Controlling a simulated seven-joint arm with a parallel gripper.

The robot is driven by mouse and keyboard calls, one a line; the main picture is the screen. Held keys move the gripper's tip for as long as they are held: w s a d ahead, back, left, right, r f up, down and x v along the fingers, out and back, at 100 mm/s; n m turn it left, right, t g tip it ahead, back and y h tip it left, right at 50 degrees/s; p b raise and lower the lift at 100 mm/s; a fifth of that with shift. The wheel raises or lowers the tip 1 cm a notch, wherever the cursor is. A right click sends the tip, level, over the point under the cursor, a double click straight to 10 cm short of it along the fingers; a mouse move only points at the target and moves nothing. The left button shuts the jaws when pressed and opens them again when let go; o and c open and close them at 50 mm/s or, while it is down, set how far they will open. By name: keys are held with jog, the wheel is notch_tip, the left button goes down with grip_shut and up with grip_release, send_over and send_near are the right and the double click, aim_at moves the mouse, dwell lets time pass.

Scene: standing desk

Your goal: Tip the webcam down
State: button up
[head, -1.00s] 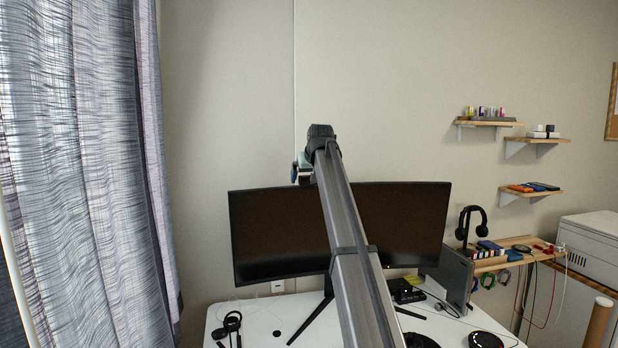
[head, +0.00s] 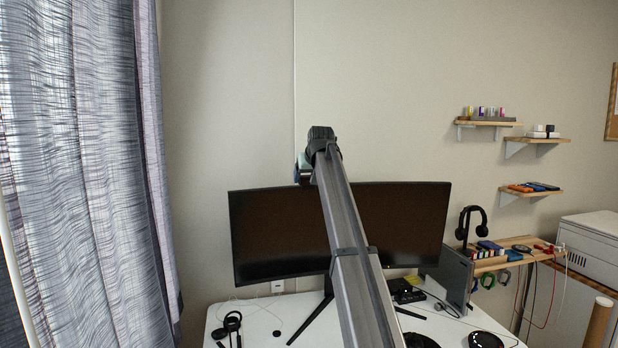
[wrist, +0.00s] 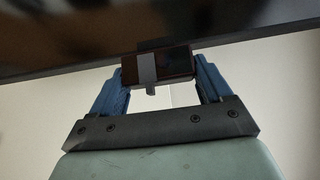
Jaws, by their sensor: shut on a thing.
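The webcam (wrist: 158,67) is a small dark box with a pale grey stripe, at the monitor's edge in the wrist view. My gripper (wrist: 160,78) has its two blue fingers on either side of the webcam and is shut on it. The monitor (head: 275,235) is a wide dark screen on the desk, and it also crosses the top of the wrist view (wrist: 60,45). In the head view, my gripper is just above the monitor's top edge, left of its middle. My own arm hides most of it and I cannot make out the webcam there.
The white desk (head: 262,318) carries headphones (head: 232,322) at left and a grey upright panel (head: 455,275) at right. Wall shelves (head: 490,123) and a headset on a stand (head: 470,222) are farther right. A curtain (head: 80,170) hangs at left. The wall above the monitor is clear.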

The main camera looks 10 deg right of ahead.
jog(key=shift+s+f+t, duration=0.2)
jog(key=shift+s+t, duration=0.2)
jog(key=shift+t, duration=1.2)
jog(key=o, duration=1)
jog(key=shift+r, duration=0.1)
jog(key=v, duration=1.3)
jog(key=shift+s+r, duration=0.15)
jog(key=shift+s, duration=0.2)
